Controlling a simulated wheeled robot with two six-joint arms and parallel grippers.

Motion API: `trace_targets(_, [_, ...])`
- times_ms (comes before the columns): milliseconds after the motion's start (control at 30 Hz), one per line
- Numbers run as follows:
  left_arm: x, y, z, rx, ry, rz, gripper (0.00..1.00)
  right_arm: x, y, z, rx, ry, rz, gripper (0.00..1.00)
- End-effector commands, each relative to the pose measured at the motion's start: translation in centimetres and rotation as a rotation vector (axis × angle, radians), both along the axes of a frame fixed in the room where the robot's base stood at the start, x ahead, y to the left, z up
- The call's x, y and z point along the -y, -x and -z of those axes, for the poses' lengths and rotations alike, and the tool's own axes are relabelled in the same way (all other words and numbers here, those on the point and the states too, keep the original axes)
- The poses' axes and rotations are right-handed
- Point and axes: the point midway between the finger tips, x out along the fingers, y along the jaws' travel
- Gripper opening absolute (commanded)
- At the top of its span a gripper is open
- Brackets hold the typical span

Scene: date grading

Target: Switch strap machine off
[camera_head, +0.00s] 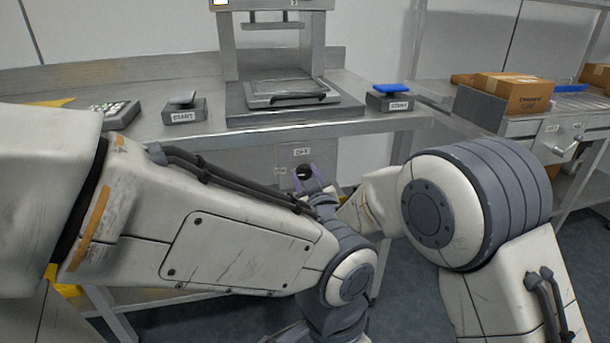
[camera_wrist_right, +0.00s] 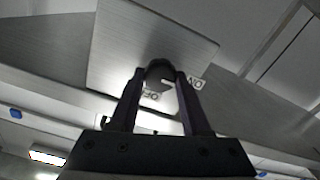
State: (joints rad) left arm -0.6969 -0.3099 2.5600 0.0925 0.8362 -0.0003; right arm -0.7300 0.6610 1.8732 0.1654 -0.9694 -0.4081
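The strap machine (camera_head: 227,60) stands on the metal bench, with a grey panel (camera_head: 262,163) below the bench top. A round black knob (camera_head: 304,172) is on this panel; in the right wrist view the knob (camera_wrist_right: 160,70) has an ON label (camera_wrist_right: 197,84) and an OFF label (camera_wrist_right: 153,96) beside it. My right gripper (camera_head: 309,178) is at the knob. In the right wrist view its fingers (camera_wrist_right: 161,80) stand on either side of the knob; I cannot tell whether they press on it. My left forearm crosses the head view, but its fingers are not visible.
Two START button boxes (camera_head: 184,115) (camera_head: 389,104) stand on the bench either side of the machine, the right one with a blue top. A keypad (camera_head: 117,113) lies at the left. Cardboard boxes (camera_head: 513,92) sit on the right bench. The bench's front edge (camera_head: 330,128) is above my right gripper.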

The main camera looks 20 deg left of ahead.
Motion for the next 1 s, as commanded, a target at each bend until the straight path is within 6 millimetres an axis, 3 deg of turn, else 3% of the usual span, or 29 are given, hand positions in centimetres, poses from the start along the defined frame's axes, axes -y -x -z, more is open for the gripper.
trace_targets(367, [0.0,0.0,0.6,0.0,0.0,0.0,0.5,0.0,0.0,0.1,-0.048,-0.073,0.0,0.0])
trace_targets(1000, [0.0,0.0,3.6,0.0,0.0,0.0,0.5,0.2,-0.1,0.2,-0.361,-0.54,-0.001,0.0])
